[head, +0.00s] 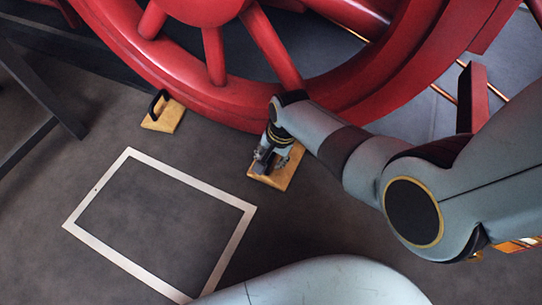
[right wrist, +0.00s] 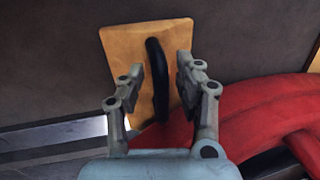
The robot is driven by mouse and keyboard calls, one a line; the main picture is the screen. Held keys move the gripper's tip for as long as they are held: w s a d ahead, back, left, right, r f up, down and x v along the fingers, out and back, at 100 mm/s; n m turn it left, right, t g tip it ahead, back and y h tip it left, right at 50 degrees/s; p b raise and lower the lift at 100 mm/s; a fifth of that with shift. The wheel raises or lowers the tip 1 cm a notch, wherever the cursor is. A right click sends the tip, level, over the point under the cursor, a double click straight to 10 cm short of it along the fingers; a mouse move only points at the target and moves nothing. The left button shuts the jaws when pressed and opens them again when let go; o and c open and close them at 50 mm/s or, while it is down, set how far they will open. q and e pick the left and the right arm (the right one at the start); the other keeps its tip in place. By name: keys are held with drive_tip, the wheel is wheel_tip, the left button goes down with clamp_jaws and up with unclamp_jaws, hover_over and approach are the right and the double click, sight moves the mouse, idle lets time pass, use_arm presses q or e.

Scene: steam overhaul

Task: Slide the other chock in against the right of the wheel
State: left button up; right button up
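The big red wheel (head: 190,85) fills the top of the head view. One wooden chock (head: 173,117) with a black handle lies at the wheel's lower left. The other wooden chock (head: 284,179) lies on the floor by the lower right of the rim, partly hidden by my right gripper (head: 264,160). In the right wrist view, its black handle (right wrist: 157,80) stands between the two fingers of my right gripper (right wrist: 161,72), with a small gap on each side. The gripper is open around the handle. Whether this chock touches the wheel (right wrist: 255,115) is unclear. My left gripper is out of view.
A pale rectangular frame outline (head: 97,189) lies on the dark floor at lower left. Dark beams (head: 45,90) stand at the far left. A red bar (head: 472,98) and copper pipes are at the right. The floor between the chocks is clear.

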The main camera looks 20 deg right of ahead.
wheel_tip(320, 180, up, 12)
drive_tip(key=s+d, duration=0.1)
drive_tip(key=shift+s+d+f, duration=0.15)
drive_tip(key=shift+s+d, duration=0.15)
drive_tip(key=shift+s, duration=0.1)
idle(0.4)
